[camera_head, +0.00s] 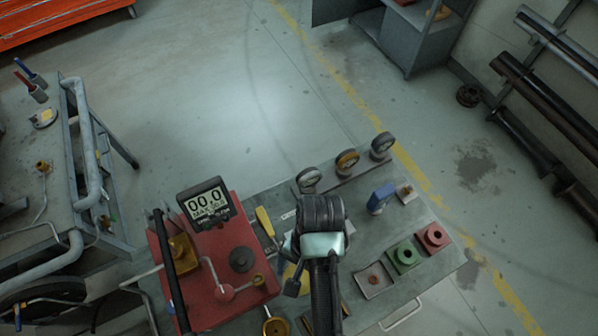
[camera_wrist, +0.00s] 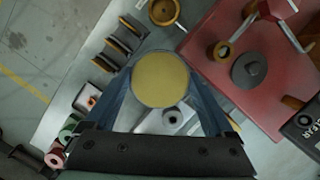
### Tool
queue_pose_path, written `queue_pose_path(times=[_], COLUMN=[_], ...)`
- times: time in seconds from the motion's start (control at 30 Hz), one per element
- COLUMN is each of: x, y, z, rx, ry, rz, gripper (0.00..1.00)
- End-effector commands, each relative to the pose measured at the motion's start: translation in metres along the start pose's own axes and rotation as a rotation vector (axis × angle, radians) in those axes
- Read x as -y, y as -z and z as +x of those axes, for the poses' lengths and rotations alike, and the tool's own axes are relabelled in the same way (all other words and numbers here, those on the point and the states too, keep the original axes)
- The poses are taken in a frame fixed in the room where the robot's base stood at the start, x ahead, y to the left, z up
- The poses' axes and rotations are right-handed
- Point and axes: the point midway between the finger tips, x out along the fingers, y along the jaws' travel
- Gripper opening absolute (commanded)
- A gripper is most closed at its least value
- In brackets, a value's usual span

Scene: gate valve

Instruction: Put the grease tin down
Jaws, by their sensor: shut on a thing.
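The grease tin (camera_wrist: 160,80) shows as a round yellow lid in the middle of the wrist view. My gripper (camera_wrist: 163,86) is shut on it, with one dark finger along each side of the tin. In the head view my wrist and arm stand over the grey workbench (camera_head: 455,262) and hide most of the gripper. A patch of yellow shows at the left of my wrist there; I cannot tell for sure that it is the tin. How high the tin is above the bench top cannot be told.
A red panel (camera_head: 226,246) with fittings and a digital readout (camera_head: 206,204) lies left of my arm. Gauges (camera_head: 347,161) line the bench's back edge. A green block (camera_head: 404,255), a red block (camera_head: 433,237) and a small tray (camera_head: 374,281) stand at the right.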

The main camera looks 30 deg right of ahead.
Motion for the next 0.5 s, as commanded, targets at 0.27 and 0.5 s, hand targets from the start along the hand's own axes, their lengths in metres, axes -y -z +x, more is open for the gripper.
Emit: queue_pose_path(times=[0.27,0.5], x=[0.000,0.001], y=[0.018,0.024], z=[0.064,0.083], rx=[0.000,-0.001], ry=[-0.001,0.000], rz=[0.000,-0.001], gripper=[0.18,0.18])
